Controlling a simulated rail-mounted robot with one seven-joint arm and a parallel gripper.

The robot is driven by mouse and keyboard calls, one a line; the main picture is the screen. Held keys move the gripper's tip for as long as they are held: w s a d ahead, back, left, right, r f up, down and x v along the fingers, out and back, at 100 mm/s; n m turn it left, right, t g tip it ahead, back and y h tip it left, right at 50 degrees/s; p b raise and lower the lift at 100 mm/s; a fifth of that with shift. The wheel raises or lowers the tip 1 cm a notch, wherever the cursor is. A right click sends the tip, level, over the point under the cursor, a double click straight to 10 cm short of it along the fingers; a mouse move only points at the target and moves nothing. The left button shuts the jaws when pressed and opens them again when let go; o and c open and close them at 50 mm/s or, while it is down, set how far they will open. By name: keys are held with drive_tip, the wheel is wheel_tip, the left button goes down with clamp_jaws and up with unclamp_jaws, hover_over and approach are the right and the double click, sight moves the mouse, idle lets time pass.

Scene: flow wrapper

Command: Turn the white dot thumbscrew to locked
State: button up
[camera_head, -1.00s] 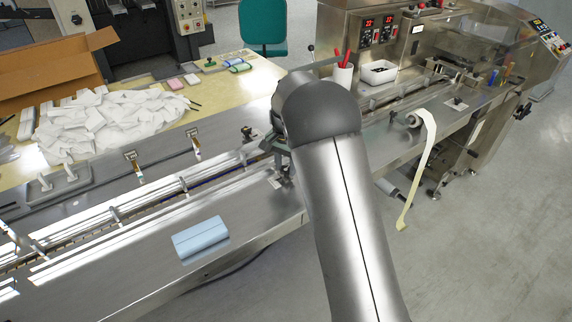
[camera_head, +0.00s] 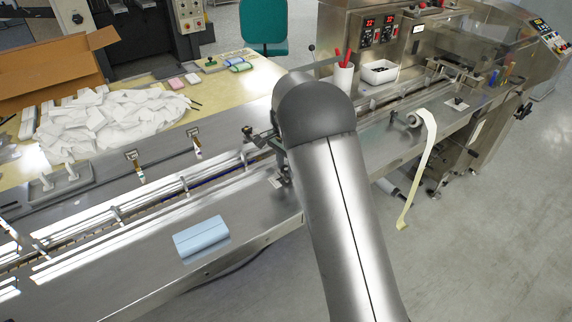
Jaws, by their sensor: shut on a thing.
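My arm reaches in from the bottom and bends at a dark rounded joint over the machine bed. Beside the joint, a small dark clamp fitting (camera_head: 247,131) stands on the far side of the infeed rails. Another dark fitting (camera_head: 283,168) stands on the near side, partly covered by my arm. No white dot can be made out on either, and I cannot tell which carries the white dot thumbscrew or how it is turned.
A blue cloth (camera_head: 201,239) lies on the steel bed (camera_head: 120,275). Guide rails run along the bed. Behind are a pile of white packets (camera_head: 105,120) and a cardboard box (camera_head: 50,75). A white bin (camera_head: 379,73) and a film strip (camera_head: 426,160) are right of my arm.

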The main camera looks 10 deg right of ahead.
sight(286, 169)
drive_tip(key=o, duration=1)
drive_tip(key=shift+r, duration=0.1)
wheel_tip(286, 169, up, 17)
drive_tip(key=shift+r+b, duration=0.2)
drive_tip(key=shift+b, duration=0.1)
drive_tip(key=s+d+f+n, duration=0.1)
drive_tip(key=s+f+n, duration=0.2)
drive_tip(key=s, duration=0.9)
drive_tip(key=s+d+f+n, duration=0.2)
drive_tip(key=s+f+n, duration=0.1)
drive_tip(key=s, duration=0.9)
drive_tip(key=s+d+f+n, duration=0.2)
drive_tip(key=s+n, duration=0.3)
drive_tip(key=s, duration=0.7)
drive_tip(key=shift+s+d+f, duration=0.15)
drive_tip(key=shift+s+f, duration=0.2)
drive_tip(key=shift+f, duration=0.5)
